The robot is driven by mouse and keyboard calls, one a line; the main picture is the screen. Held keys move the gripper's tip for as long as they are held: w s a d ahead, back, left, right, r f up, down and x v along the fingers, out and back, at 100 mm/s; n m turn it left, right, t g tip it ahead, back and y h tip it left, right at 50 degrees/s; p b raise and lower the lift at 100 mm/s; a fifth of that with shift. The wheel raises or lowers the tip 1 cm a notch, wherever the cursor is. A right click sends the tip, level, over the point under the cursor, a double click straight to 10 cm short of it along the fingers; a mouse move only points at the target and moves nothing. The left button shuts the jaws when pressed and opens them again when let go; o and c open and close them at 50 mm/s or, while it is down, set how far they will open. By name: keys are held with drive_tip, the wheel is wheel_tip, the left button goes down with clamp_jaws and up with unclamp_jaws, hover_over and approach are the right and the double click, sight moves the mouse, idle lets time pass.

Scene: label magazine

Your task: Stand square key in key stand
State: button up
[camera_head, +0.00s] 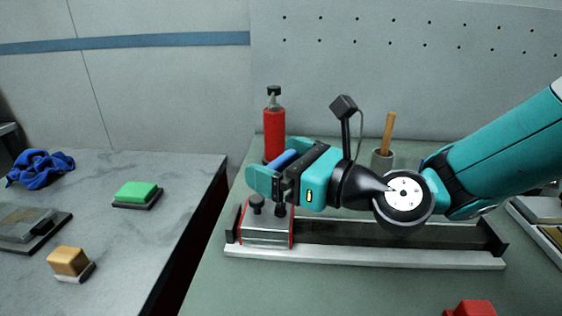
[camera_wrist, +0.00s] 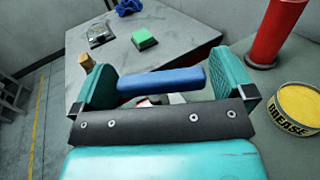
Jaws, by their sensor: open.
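A blue bar (camera_head: 286,158), apparently the handle of the square key, lies crosswise between my gripper's fingers. It also shows in the wrist view (camera_wrist: 162,80), spanning most of the gap. My gripper (camera_head: 279,172) is open around it, with teal fingers at both ends in the wrist view (camera_wrist: 172,86). I cannot tell whether the fingers touch it; any shaft below is hidden. The gripper is above the left end of the long rail, over a grey, red-edged block (camera_head: 266,232) with dark knobs. I cannot identify the key stand for certain.
A red bottle (camera_head: 274,133) stands behind the gripper. A grey cup (camera_head: 381,162) holds a wooden handle. A grease tin (camera_wrist: 297,108) sits at right in the wrist view. A red object (camera_head: 470,308) is at the front. The left bench holds a green block (camera_head: 137,192) and blue cloth (camera_head: 42,168).

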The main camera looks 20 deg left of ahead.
drive_tip(key=shift+x, duration=0.95)
drive_tip(key=shift+c, duration=0.5)
drive_tip(key=c, duration=0.7)
wheel_tip(320, 180, up, 20)
drive_tip(key=p, duration=0.4)
